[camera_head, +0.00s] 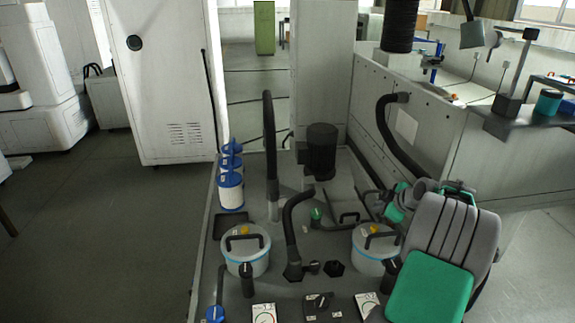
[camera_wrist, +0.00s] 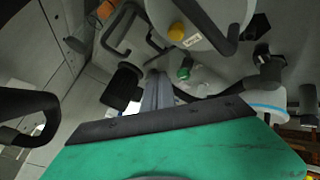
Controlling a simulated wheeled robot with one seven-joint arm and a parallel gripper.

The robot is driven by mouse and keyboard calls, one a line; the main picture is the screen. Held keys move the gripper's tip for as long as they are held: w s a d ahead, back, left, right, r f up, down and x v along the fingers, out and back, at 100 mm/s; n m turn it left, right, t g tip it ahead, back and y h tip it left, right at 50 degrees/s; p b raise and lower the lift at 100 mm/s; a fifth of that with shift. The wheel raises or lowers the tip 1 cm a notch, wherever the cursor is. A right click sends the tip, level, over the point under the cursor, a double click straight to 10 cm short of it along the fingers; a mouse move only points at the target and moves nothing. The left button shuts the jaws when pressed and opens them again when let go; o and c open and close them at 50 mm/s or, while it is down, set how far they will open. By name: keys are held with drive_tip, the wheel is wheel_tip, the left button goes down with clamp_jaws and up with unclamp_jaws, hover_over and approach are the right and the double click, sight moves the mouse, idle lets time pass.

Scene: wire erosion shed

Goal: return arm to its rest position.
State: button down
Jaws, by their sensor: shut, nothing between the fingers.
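My gripper (camera_wrist: 157,80) shows in the wrist view as pale grey fingers beyond a black bar and a broad green surface. The fingers are together with nothing between them. They point over a deck with pipework and lidded vessels, and I cannot tell how high they are above it. In the head view, grey and green parts fill the lower right, a green panel (camera_head: 430,287) foremost. They look like my arm, folded, but the fingertips cannot be made out there.
A white vessel (camera_head: 246,260) and a second vessel (camera_head: 375,262) stand on the grey deck. A tall black hose (camera_head: 270,140), a bent black pipe (camera_head: 290,225) and a dark cylinder (camera_head: 321,150) rise there. A grey panel wall (camera_head: 440,135) stands right. Floor (camera_head: 110,220) at left is clear.

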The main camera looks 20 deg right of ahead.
drive_tip(key=a+r+m+g+y+p, duration=0.1)
drive_tip(key=a+r, duration=0.3)
drive_tip(key=a, duration=0.9)
drive_tip(key=a+r+m+g+p, duration=0.15)
drive_tip(key=a+r, duration=0.25)
drive_tip(key=a, duration=0.9)
drive_tip(key=s+a+m+g+p, duration=0.2)
drive_tip(key=s+a+m, duration=0.3)
drive_tip(key=s+a, duration=1.3)
drive_tip(key=shift+s+a+r+g+p, duration=0.15)
drive_tip(key=shift+a+r+g+p, duration=0.2)
drive_tip(key=shift+g, duration=0.3)
drive_tip(key=shift+d+r, duration=0.1)
